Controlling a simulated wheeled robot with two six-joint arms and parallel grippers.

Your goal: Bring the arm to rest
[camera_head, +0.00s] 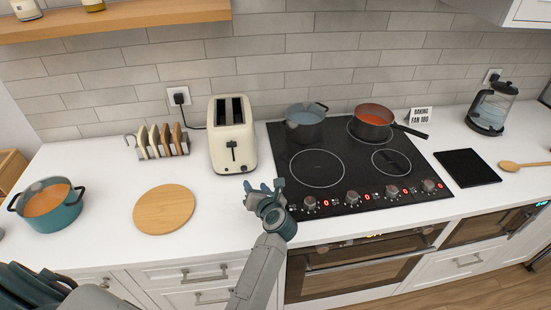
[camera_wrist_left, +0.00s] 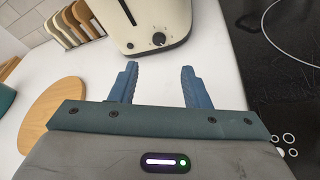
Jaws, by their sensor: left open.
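My left gripper (camera_head: 264,186) is over the front part of the white counter, between the toaster and the front left corner of the cooktop. In the left wrist view its two blue fingers (camera_wrist_left: 159,70) stand apart with only white counter between them, so it is open and empty. The cream toaster (camera_head: 232,135) is just beyond the fingertips, apart from them; it also shows at the top of the left wrist view (camera_wrist_left: 145,22). My right gripper is not in view.
A black cooktop (camera_head: 345,195) with a grey pot (camera_head: 306,125) and a red pan (camera_head: 373,122) lies to the right. A round wooden board (camera_head: 164,210), toast rack (camera_head: 162,143) and teal pot (camera_head: 50,207) are left. White counter is clear around the board.

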